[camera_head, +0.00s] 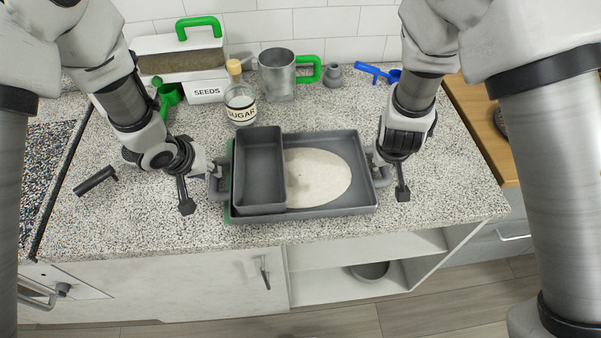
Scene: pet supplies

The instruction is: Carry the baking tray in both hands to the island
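The dark grey baking tray (330,209) lies on the speckled counter, with a loop handle at each short end. A deep grey loaf pan (259,168) stands in its left half, and a flat pale oval (318,177) lies in its right half. My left gripper (202,190) is at the left handle (217,189), its fingers spread apart around the handle. My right gripper (389,178) is at the right handle (382,178), also with its fingers spread. Neither gripper visibly clamps its handle. The island cannot be clearly identified in this view.
Behind the tray stand a sugar jar (241,103), a metal mug (278,75) with a green handle, and a seeds box (206,91). A blue scoop (377,73) lies at the back right. A wooden surface (480,125) adjoins at right. The counter's front strip is clear.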

